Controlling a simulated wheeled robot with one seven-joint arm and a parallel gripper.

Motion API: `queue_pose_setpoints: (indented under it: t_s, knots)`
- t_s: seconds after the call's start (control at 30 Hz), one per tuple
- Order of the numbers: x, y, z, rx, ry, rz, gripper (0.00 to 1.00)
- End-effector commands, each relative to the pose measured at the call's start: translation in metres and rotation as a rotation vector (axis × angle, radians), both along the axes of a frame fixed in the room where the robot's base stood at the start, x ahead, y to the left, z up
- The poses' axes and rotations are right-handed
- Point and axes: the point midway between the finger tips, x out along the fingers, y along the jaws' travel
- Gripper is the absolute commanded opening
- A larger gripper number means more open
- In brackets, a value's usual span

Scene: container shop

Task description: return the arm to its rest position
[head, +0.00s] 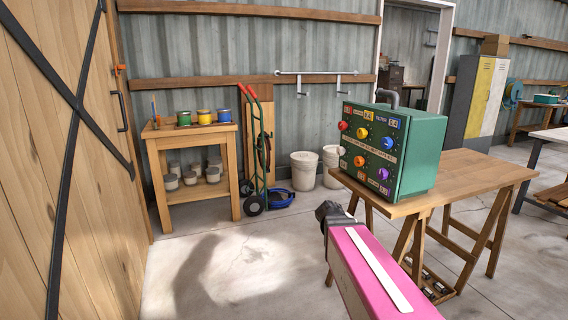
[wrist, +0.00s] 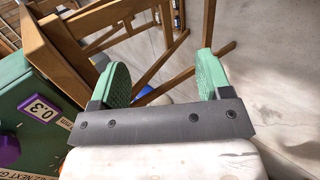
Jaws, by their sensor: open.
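My arm shows in the head view as a pink link reaching up from the bottom edge. My gripper shows in the wrist view (wrist: 162,80) with two green pads set apart and nothing between them. In the head view only its dark end (head: 330,213) shows, left of the table's front edge, and the fingers cannot be made out. The green control box (head: 418,155) stands on the wooden trestle table (head: 490,172), its coloured knobs facing left. In the wrist view the box (wrist: 30,110) is close on the left of my gripper.
A wooden barn door (head: 70,160) fills the left side. A small workbench (head: 190,132) with paint cans stands at the back, beside a green hand truck (head: 258,150) and white buckets (head: 304,170). Yellow and grey lockers (head: 480,100) stand back right. The concrete floor (head: 240,255) is clear at centre left.

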Motion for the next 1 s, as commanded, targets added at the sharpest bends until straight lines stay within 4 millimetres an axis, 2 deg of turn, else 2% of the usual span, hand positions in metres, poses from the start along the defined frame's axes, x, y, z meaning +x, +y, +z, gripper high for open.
queue_pose_setpoints:
  t_s: [0.03,0.1,0.2,0.3,0.4,0.6,1.0]
  knots:
    - [-0.013,0.005,-0.020,0.087,0.014,-0.028,0.71]
    - [-0.028,0.017,-0.046,0.217,0.029,-0.070,0.71]
    - [-0.049,0.035,-0.077,0.398,0.048,-0.139,0.71]
    - [-0.066,0.053,-0.099,0.553,0.063,-0.207,0.71]
    - [-0.078,0.068,-0.113,0.671,0.073,-0.260,0.71]
    - [-0.087,0.082,-0.123,0.780,0.081,-0.315,0.71]
    - [-0.087,0.083,-0.123,0.785,0.081,-0.317,0.71]
